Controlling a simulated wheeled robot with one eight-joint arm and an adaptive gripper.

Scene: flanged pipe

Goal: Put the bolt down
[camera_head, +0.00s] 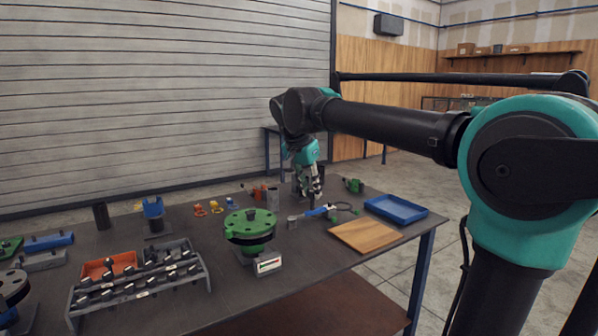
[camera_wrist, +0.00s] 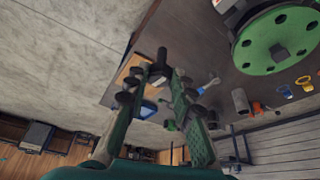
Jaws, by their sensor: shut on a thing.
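My gripper (camera_head: 313,192) hangs above the far right part of the dark table, behind the wooden board. In the wrist view my gripper (camera_wrist: 158,80) is shut on a dark bolt (camera_wrist: 162,56) held between its fingertips. The bolt's end sticks out past the fingers; in the head view it is too small to make out clearly. The green flange (camera_head: 250,224), with a ring of holes, stands to the left of my gripper. It also shows at the upper right of the wrist view (camera_wrist: 268,62).
A wooden board (camera_head: 366,235) and a blue tray (camera_head: 396,209) lie at the table's right. A blue-handled tool (camera_head: 318,212) and a grey cylinder (camera_head: 272,199) are near my gripper. A rack (camera_head: 205,275) with several dark bolts and an orange bin (camera_head: 122,262) stand front left.

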